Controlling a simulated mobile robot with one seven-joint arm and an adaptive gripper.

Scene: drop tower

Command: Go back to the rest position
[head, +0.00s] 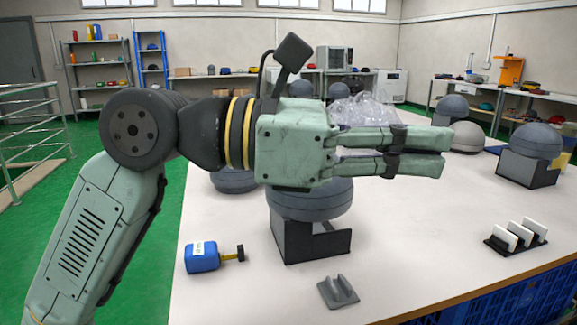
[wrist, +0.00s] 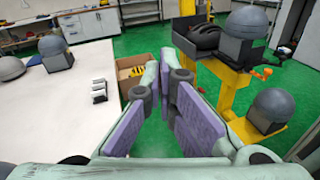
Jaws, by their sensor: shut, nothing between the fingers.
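My green gripper (head: 447,152) extends to the right, level and well above the white table, at the end of my bent arm. Its two fingers lie close together with nothing between them. In the wrist view, the gripper (wrist: 168,68) shows its purple finger pads, empty, pointing toward the table's edge and the green floor. Beneath it in the head view stands a dark grey dome (head: 310,203) on a black stand (head: 300,245), partly hidden by the gripper.
A blue bottle-like object (head: 202,257), a small grey bracket (head: 338,292) and a rack of white plates (head: 515,238) sit on the table (head: 420,225). Another dome (head: 537,140) stands at right. A clear plastic heap (head: 362,112) is behind the gripper. A yellow stand (wrist: 232,88) rises from the floor.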

